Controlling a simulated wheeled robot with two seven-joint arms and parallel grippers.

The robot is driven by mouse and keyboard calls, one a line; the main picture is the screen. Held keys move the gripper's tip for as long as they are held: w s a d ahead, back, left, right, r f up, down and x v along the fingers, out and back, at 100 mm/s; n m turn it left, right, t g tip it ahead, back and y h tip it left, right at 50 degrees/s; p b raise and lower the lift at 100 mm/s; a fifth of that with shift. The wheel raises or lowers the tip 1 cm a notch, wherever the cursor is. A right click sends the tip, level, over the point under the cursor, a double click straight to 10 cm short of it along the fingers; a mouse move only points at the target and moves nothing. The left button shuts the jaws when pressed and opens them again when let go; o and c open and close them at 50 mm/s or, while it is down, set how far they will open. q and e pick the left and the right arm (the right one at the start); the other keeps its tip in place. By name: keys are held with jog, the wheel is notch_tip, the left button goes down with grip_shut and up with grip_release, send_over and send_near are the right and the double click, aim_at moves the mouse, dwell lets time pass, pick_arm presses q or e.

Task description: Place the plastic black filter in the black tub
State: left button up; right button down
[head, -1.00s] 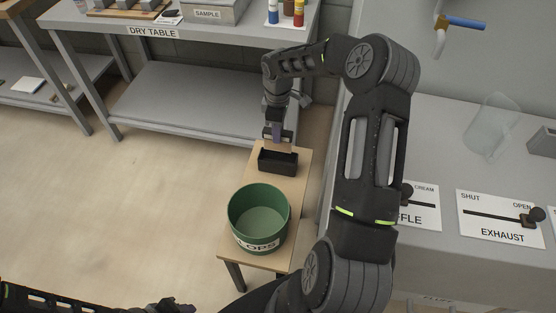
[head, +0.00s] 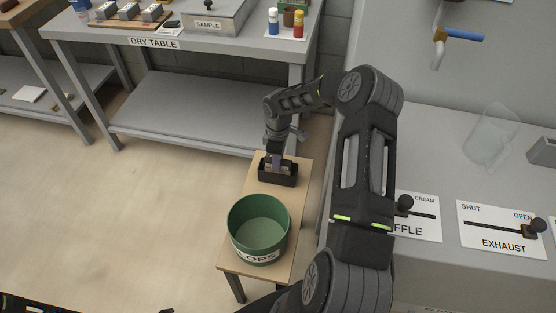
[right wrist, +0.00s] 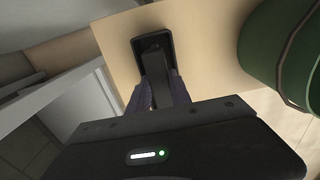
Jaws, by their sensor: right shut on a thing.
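The black tub (head: 291,180) is a small dark rectangular box on the narrow wooden bench, behind the green bucket. It also shows in the right wrist view (right wrist: 165,40). My right gripper (head: 277,166) points down into the tub's opening. In the right wrist view, the right gripper (right wrist: 158,92) is shut on a dark flat strip, which looks like the black filter (right wrist: 155,70). Its far end is within the tub's outline. I cannot tell whether it touches the tub floor. My left gripper is not clearly in view.
A green bucket (head: 240,238) labelled "OPS" in part stands on the wooden bench (head: 262,268) in front of the tub. The grey dry table (head: 190,58) is behind. A grey counter (head: 450,270) with "EXHAUST" lever and a clear beaker (head: 490,137) is at right.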

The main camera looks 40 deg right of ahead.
jog(key=shift+f, duration=0.15)
jog(key=c, duration=1.2)
grip_release()
jog(key=shift+o, duration=0.2)
notch_tip(320, 180, up, 12)
jog(key=shift+r, duration=0.25)
